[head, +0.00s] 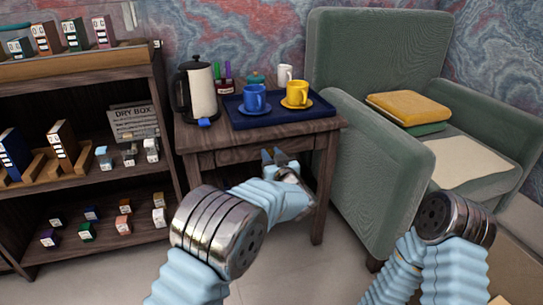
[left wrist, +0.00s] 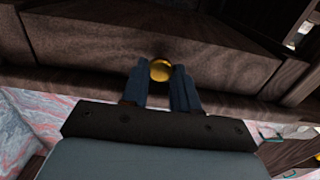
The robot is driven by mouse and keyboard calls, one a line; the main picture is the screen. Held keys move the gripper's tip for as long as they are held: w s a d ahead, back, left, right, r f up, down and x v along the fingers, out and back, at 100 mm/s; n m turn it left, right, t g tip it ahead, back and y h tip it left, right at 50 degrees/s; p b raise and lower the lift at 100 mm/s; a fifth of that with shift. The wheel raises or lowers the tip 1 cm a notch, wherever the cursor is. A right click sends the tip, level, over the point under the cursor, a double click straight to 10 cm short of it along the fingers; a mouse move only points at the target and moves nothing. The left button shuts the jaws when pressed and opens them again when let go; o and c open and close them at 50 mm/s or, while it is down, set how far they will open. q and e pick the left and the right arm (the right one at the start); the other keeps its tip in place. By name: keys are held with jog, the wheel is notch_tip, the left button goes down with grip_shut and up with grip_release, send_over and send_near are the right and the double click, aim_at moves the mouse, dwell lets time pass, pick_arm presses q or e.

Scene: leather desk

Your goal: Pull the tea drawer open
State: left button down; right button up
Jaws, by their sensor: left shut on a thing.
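The tea drawer is in the small dark wooden table; its front (head: 232,156) shows below the tabletop in the head view. In the left wrist view the drawer front (left wrist: 90,48) fills the upper part, with a round golden knob (left wrist: 160,69). My left gripper (head: 273,157) is at the drawer front, and its fingers (left wrist: 160,88) are shut on the knob, one on each side. The knob is hidden in the head view. I cannot tell whether the drawer stands out from the table. My right gripper is out of view; only part of that arm shows.
On the table (head: 185,138) stand a kettle (head: 197,92) and a blue tray (head: 240,124) with a blue cup (head: 254,98) and a yellow cup (head: 297,94). A green armchair (head: 395,170) is close on the right, a shelf (head: 90,172) on the left. Floor is free before the table.

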pick_arm(q)
jog(key=p+v, duration=0.2)
jog(key=v, duration=1.8)
jog(key=shift+s, duration=0.4)
jog(key=shift+d, duration=0.1)
jog(key=c, duration=0.9)
grip_release()
jog(key=shift+o, duration=0.2)
jog(key=v, duration=1.3)
jog(key=shift+s+p, duration=0.35)
jog(key=shift+p, duration=0.05)
jog(key=shift+d+r, duration=0.1)
jog(key=shift+d, duration=0.05)
